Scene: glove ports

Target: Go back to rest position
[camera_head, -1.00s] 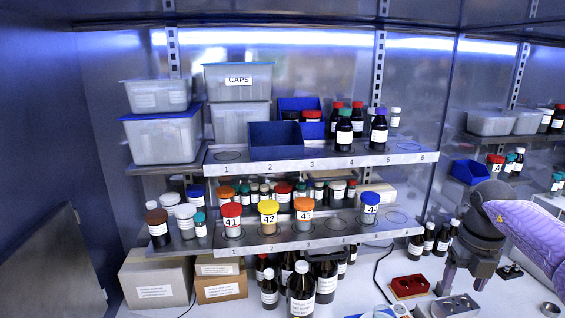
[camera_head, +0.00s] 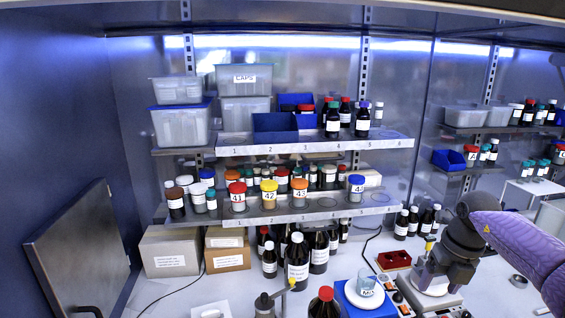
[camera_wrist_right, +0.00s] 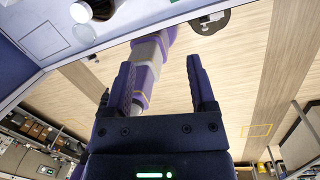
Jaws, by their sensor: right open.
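My right gripper (camera_head: 432,278) hangs from the purple-sleeved arm at the right of the head view, over the equipment on the white bench. In the right wrist view its two dark fingers (camera_wrist_right: 160,64) stand apart with nothing held between them. A purple and white arm part of mine shows beyond the fingers, and wooden floor lies behind. My left gripper cannot be made out in the head view.
A shelf rack (camera_head: 330,143) with numbered places holds bottles and jars. A blue balance (camera_head: 352,299) with a glass beaker, a red tray (camera_head: 394,260) and a red-capped bottle (camera_head: 325,304) stand near the arm. A grey door panel (camera_head: 80,250) stands at the left.

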